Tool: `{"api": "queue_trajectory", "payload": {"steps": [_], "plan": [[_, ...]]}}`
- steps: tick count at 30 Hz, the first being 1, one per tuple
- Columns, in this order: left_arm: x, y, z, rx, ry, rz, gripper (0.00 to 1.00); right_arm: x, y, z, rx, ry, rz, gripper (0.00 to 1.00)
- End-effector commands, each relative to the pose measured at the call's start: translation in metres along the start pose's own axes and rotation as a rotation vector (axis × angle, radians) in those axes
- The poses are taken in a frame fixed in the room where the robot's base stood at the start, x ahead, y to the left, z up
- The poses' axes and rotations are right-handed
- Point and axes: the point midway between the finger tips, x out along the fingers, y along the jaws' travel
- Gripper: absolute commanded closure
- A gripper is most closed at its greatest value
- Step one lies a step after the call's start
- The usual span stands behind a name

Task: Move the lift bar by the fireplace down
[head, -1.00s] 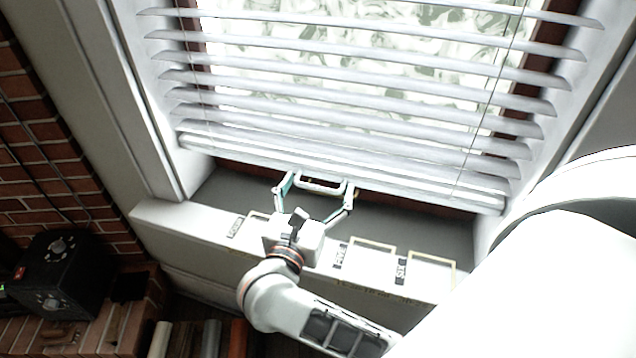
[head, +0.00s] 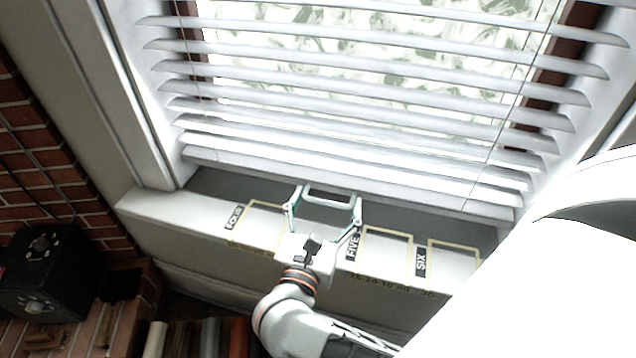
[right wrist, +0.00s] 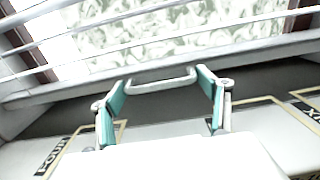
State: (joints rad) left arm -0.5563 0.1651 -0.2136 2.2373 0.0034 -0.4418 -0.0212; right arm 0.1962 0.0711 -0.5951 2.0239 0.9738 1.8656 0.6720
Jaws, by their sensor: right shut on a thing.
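The lift bar (head: 328,193) is a pale handle on the bottom rail (head: 430,199) of a white slatted window blind. It hangs low in front of the window, a little above the sill. My right gripper (head: 326,200) reaches up from below with its fingers at the two ends of the bar, shut on it. In the right wrist view the bar (right wrist: 160,86) spans between the two teal-padded fingertips (right wrist: 162,84). My left gripper is not in view.
The white sill (head: 160,216) has yellow-outlined squares with labels such as FIVE (head: 352,247) and SIX (head: 420,262). A black box with knobs (head: 40,275) sits on brick at lower left. Books (head: 205,338) stand below the sill.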

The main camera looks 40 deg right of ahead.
Motion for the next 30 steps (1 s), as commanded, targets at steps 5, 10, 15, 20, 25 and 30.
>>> {"api": "queue_trajectory", "payload": {"steps": [5,10,15,20,25,30], "plan": [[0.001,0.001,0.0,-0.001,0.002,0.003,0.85,0.001,-0.002,-0.009,-0.004,0.004,-0.004,0.62],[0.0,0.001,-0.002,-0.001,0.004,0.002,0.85,0.001,-0.002,-0.006,-0.003,0.002,-0.004,0.62],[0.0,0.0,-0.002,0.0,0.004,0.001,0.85,0.001,-0.001,-0.006,-0.003,0.0,-0.004,0.18],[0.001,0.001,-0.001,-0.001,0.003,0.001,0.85,0.001,-0.001,-0.006,-0.003,0.0,-0.002,0.18],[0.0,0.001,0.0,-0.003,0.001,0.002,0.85,-0.009,-0.001,-0.007,-0.003,0.003,-0.001,0.18],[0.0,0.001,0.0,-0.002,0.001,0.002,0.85,-0.036,-0.001,-0.007,-0.003,0.005,-0.002,0.18]]}}
